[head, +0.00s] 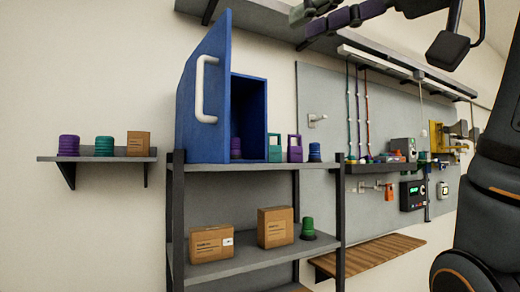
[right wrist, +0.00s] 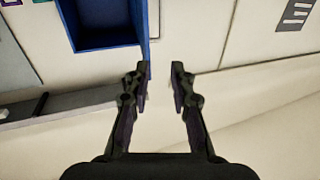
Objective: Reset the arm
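My right gripper (head: 308,18) shows at the top of the head view, above and right of the blue cabinet, with my right arm coming in from the right. In the right wrist view the two dark fingers of this gripper (right wrist: 160,78) stand apart. The gap between them is empty, with only pale wall behind. The blue cabinet (right wrist: 104,42) is at the upper left there, beyond the left fingertip. My left gripper is in neither view.
A small shelf (head: 95,158) is at left; a pegboard (head: 325,85) with tools is at right.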

